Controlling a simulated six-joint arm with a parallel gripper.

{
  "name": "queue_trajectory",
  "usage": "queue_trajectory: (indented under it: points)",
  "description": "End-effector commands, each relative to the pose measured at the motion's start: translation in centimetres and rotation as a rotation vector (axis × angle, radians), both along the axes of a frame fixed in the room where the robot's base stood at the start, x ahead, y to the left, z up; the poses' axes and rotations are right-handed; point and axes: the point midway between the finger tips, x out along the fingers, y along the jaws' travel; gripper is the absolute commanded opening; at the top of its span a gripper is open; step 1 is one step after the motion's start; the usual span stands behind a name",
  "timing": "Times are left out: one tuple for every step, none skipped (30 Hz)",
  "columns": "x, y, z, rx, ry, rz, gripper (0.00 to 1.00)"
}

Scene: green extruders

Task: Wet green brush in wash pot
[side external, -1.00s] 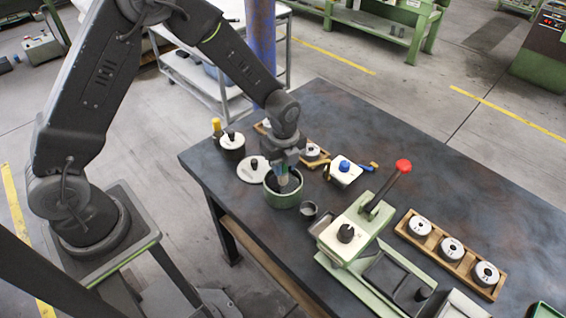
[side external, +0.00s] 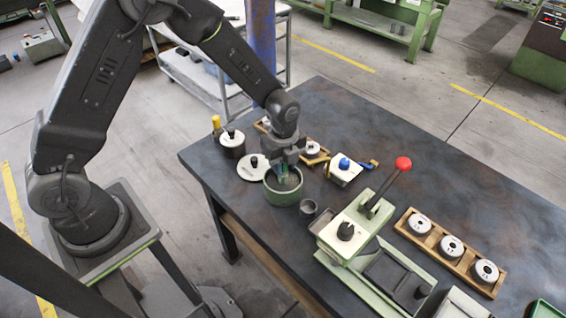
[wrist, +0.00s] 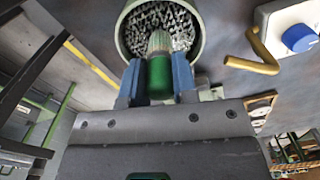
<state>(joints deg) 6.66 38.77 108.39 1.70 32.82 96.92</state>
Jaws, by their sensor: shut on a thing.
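My gripper (wrist: 156,88) is shut on the green brush (wrist: 160,75), whose green handle sits between the two blue-grey fingers in the wrist view. The brush's pale bristle end points into the wash pot (wrist: 201,50), a round green pot with a dark, mesh-like inside. In the side external view my gripper (side external: 284,166) is right over the wash pot (side external: 283,199), with its fingertips near the rim. How deep the bristles reach is hard to tell.
A green press with a red-knobbed lever (side external: 385,190) is further right. A white box with a blue knob (side external: 344,164) stands behind.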

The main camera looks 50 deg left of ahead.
Motion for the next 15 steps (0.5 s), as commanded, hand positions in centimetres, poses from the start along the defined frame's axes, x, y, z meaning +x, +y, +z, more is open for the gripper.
queue_trajectory:
  points:
    - [0.0,0.0,0.4,-0.001,-0.002,0.0,0.0]
    - [0.1,0.0,0.6,-0.001,-0.002,0.0,0.0]
    - [0.1,0.0,0.9,-0.001,-0.003,0.0,0.0]
    - [0.1,0.0,1.1,-0.001,-0.003,0.0,0.0]
    - [0.1,0.0,1.4,-0.001,-0.003,0.0,0.0]
    - [0.1,0.0,1.7,-0.001,-0.003,0.0,0.0]
    - [0.0,0.0,1.9,-0.001,-0.002,0.0,0.0]
    - [0.0,0.0,2.1,-0.001,-0.002,0.0,0.0]
    - [0.0,0.0,2.4,-0.001,-0.003,0.0,0.0]
    - [0.0,0.0,2.7,-0.001,-0.003,0.0,0.0]
    - [0.0,0.0,2.9,-0.001,-0.003,0.0,0.0]
    - [0.0,0.0,3.2,-0.001,-0.002,0.0,0.0]
    - [0.1,0.0,3.4,-0.001,-0.003,0.0,0.0]
    - [0.1,0.0,3.7,-0.001,-0.003,0.0,0.0]
    - [0.1,0.0,4.0,-0.001,-0.003,0.0,0.0]
